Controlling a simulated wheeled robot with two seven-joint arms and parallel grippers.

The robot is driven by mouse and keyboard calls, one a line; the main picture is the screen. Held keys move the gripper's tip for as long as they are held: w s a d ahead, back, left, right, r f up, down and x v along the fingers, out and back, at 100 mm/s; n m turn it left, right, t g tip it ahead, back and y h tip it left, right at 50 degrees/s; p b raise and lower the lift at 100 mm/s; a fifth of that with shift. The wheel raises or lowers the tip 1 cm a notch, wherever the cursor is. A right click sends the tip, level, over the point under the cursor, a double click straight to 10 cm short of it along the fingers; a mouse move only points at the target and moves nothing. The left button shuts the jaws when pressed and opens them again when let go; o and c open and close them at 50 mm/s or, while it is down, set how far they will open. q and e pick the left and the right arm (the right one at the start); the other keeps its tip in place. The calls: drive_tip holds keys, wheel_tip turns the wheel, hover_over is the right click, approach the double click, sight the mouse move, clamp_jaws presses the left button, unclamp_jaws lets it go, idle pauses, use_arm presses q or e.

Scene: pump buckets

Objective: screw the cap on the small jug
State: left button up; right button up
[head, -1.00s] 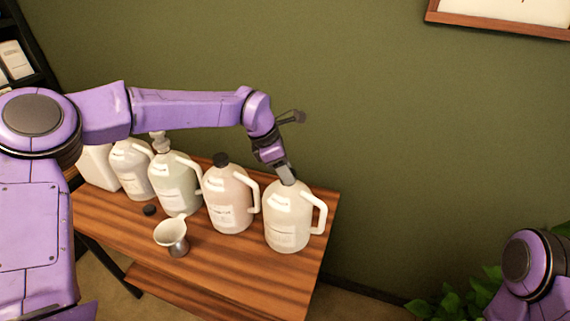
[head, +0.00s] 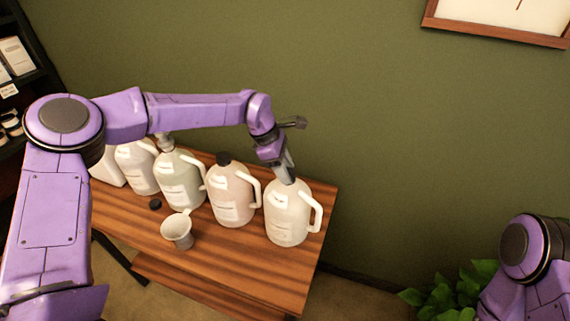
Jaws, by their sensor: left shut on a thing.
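The rightmost jug (head: 287,212) is cream-coloured with a white handle on its right and stands upright near the table's right end. My left gripper (head: 286,176) points down at its neck and is shut on the cap there. The fingers hide most of the cap and the neck, so I cannot tell how it sits on the thread. Beside it stands a pinkish jug (head: 232,198) with a dark cap (head: 224,159) on. A loose dark cap (head: 155,205) lies on the table. My right gripper is out of view; only part of that arm shows at lower right.
A greenish jug (head: 180,181) with a pump top and more pale containers (head: 136,170) stand to the left on the wooden table (head: 245,262). A small metal pouring cup (head: 177,231) stands in front. A plant (head: 440,295) is at lower right.

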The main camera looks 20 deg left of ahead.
use_arm(q)
drive_tip(key=shift+r+m+g+p, duration=0.1)
drive_tip(key=shift+m+g+p, duration=0.25)
drive_tip(key=shift+m, duration=0.45)
drive_tip(key=shift+m+g, duration=0.25)
drive_tip(key=shift+m, duration=0.55)
drive_tip(key=m+g, duration=0.1)
drive_tip(key=m, duration=0.1)
drive_tip(key=m+g, duration=0.1)
drive_tip(key=m, duration=0.2)
drive_tip(key=shift+y, duration=0.4)
drive_tip(key=o, duration=1)
